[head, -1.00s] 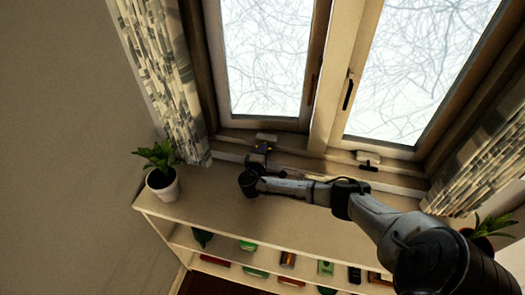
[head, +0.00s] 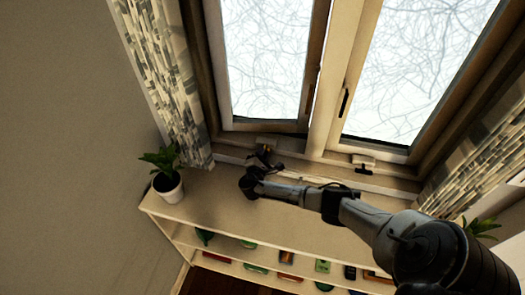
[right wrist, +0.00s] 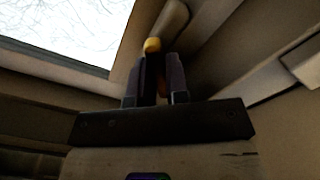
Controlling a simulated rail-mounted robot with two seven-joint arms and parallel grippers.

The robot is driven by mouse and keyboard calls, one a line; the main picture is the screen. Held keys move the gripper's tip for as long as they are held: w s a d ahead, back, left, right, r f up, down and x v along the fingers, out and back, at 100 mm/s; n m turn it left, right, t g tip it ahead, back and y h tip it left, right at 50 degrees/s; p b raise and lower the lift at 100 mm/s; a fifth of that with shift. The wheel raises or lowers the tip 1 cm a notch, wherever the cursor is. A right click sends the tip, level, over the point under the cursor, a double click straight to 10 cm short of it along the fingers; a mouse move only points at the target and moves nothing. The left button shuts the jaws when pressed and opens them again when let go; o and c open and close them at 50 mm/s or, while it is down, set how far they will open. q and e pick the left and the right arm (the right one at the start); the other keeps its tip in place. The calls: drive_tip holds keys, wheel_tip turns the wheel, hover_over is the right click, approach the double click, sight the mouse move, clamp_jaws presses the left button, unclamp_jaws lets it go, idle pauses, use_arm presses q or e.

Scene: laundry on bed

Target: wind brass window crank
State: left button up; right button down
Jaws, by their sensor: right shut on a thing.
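The brass crank knob (right wrist: 152,45) shows as a small yellow end at the fingertips in the right wrist view. My right gripper (right wrist: 156,66) is shut on the crank, with a dark brownish part of it between the fingers. A pale rounded piece (right wrist: 173,20) lies just beyond the knob. In the head view my right gripper (head: 265,154) is at the sill below the left window (head: 265,65). There the wrist and fingers hide most of the crank. My left gripper is not in view.
The right window (head: 415,60) has its own dark crank (head: 363,170) on the sill. A potted plant (head: 168,184) stands at the left end of the shelf (head: 215,205). Curtains (head: 160,70) hang at both sides. The shelf top between the plant and my arm is clear.

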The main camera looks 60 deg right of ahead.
drive_tip(key=n+p, duration=0.3)
drive_tip(key=n, duration=0.2)
drive_tip(key=shift+r+n, duration=0.1)
drive_tip(key=shift+n, duration=0.2)
drive_tip(key=n+p, duration=0.2)
drive_tip(key=n, duration=0.1)
drive_tip(key=shift+n, duration=0.4)
drive_tip(key=shift+n, duration=0.3)
drive_tip(key=c, duration=1.1)
unclamp_jaws()
drive_tip(key=shift+a, duration=0.1)
